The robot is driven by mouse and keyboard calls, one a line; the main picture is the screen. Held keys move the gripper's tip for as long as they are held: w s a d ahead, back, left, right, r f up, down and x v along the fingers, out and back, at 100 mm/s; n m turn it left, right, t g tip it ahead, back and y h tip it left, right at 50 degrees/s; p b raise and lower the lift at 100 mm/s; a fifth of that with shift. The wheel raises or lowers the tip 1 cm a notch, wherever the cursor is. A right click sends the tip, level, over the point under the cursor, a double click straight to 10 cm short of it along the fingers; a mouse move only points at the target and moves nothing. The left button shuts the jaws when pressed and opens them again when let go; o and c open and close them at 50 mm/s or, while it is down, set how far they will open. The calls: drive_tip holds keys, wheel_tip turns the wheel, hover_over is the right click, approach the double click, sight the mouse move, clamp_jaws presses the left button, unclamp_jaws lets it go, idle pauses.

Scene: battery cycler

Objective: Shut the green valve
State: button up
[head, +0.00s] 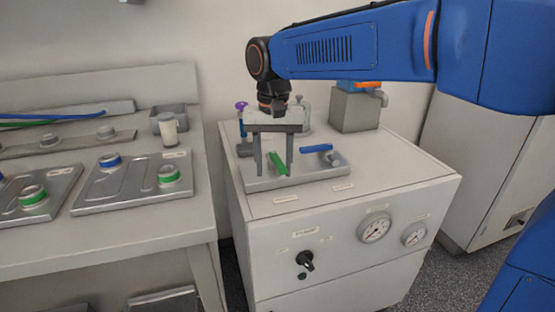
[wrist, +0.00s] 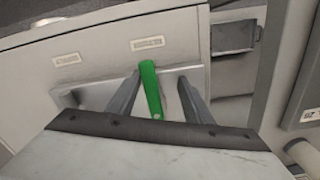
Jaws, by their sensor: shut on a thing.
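The green valve's handle (head: 277,163) is a flat bar on the metal valve tray (head: 325,172) on top of the white cabinet. In the head view it runs slightly diagonally, from back left to front right. In the wrist view the green handle (wrist: 150,88) stands nearly upright in the picture. My gripper (head: 274,171) points down over the tray, shut on the green handle, with one finger on each side. In the wrist view my gripper (wrist: 160,80) has its left fingertip close against the handle. The valve body is mostly hidden.
A blue valve handle (head: 316,148) lies crosswise just right on the same tray. A purple-topped part (head: 241,106) and a grey block (head: 354,110) stand behind. The cabinet front carries gauges (head: 374,227) and a black knob (head: 305,260). A bench (head: 110,235) stands left.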

drive_tip(key=shift+o, duration=1.2)
drive_tip(key=shift+s+a+m, duration=0.15)
drive_tip(key=shift+a+m, duration=0.4)
drive_tip(key=shift+m, duration=0.35)
drive_tip(key=shift+a+m, duration=0.25)
drive_tip(key=shift+m, duration=0.25)
drive_tip(key=c, duration=0.3)
drive_tip(key=shift+c, duration=0.2)
drive_tip(key=o, duration=0.3)
drive_tip(key=m, duration=0.1)
drive_tip(key=w+a+m, duration=0.1)
drive_tip(key=m, duration=0.1)
drive_tip(key=a+m, duration=0.1)
drive_tip(key=m, duration=0.1)
drive_tip(key=shift+w, duration=0.25)
drive_tip(key=shift+a+m, duration=0.2)
drive_tip(key=shift+m, duration=0.3)
drive_tip(key=shift+c, duration=0.6)
drive_tip(key=shift+w, duration=0.1)
drive_tip(key=c, duration=0.6)
drive_tip(key=shift+o, duration=0.2)
drive_tip(key=shift+m, duration=0.3)
